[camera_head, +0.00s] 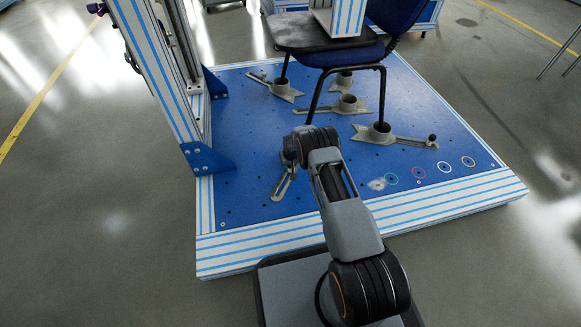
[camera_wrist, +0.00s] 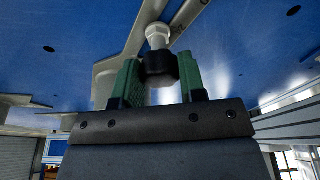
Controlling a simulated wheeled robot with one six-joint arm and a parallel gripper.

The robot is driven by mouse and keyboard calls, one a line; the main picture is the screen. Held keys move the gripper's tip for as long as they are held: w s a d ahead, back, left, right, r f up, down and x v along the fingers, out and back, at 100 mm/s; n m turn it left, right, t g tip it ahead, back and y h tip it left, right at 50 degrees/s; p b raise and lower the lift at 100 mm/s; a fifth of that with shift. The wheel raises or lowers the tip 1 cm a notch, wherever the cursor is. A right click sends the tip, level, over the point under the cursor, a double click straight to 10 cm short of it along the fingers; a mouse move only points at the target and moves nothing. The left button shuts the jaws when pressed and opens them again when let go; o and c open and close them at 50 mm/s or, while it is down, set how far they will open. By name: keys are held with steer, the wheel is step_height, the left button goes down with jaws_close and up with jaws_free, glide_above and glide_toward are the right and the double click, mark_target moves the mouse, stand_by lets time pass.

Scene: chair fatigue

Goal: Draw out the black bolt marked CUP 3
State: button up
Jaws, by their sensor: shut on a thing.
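A black-headed bolt (camera_wrist: 160,70) with a pale collar shows in the wrist view, at a grey slotted bracket (camera_wrist: 112,62) on the blue plate. My gripper (camera_wrist: 161,82) has its green fingers on both sides of the black head and is shut on it. No marking on the bolt is readable, so I cannot tell whether it says CUP 3. Another black-headed bolt (camera_head: 432,138) stands on the right-hand bracket.
A blue chair (camera_head: 345,55) stands with its legs at grey cups (camera_head: 348,102) on the blue platform (camera_head: 345,190). A blue-striped upright (camera_head: 150,70) rises at the left. Several coloured rings, such as the red ring (camera_head: 418,173), mark the front right, which is clear.

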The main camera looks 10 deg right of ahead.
steer(key=shift+r, duration=0.3)
steer(key=shift+c, duration=0.4)
steer(key=shift+w+p+v, duration=0.2)
steer(key=shift+p+v, duration=0.3)
steer(key=shift+v, duration=0.25)
steer(key=shift+w+p+v, duration=0.15)
steer(key=shift+p+v, duration=0.4)
steer(key=shift+v, duration=0.2)
steer(key=shift+w+p+v, duration=0.2)
steer(key=shift+p+v, duration=0.3)
steer(key=shift+v, duration=0.3)
steer(key=shift+r, duration=0.2)
steer(key=shift+w+p+v, duration=0.25)
steer(key=shift+p+v, duration=0.3)
steer(key=shift+v, duration=0.4)
steer(key=shift+w+p+v, duration=0.2)
steer(key=shift+p+v, duration=0.3)
steer(key=shift+v, duration=0.4)
steer(key=shift+r, duration=0.1)
